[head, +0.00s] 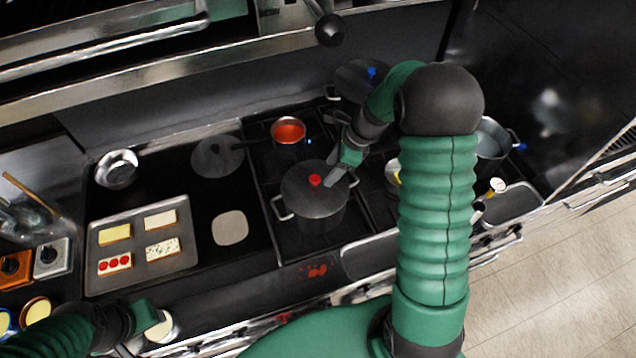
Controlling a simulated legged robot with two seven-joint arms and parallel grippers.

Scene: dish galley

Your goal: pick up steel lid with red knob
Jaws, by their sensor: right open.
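The steel lid (298,194) with a red knob (315,180) sits on a dark two-handled pot (322,221) in the middle of the stove. My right gripper (345,178) is open and empty, just right of the knob and by the lid's right edge. I cannot tell whether its fingers touch the lid. My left gripper (158,322) is at the lower left, far from the lid. Its fingers are mostly hidden, so its opening is unclear.
A saucepan with red contents (288,130) stands behind the lidded pot. Another dark lidded pot (358,82) is farther back. A tray (100,243) of toasts and a steel bowl (117,168) lie left. A pot (492,140) stands right, beyond my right arm.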

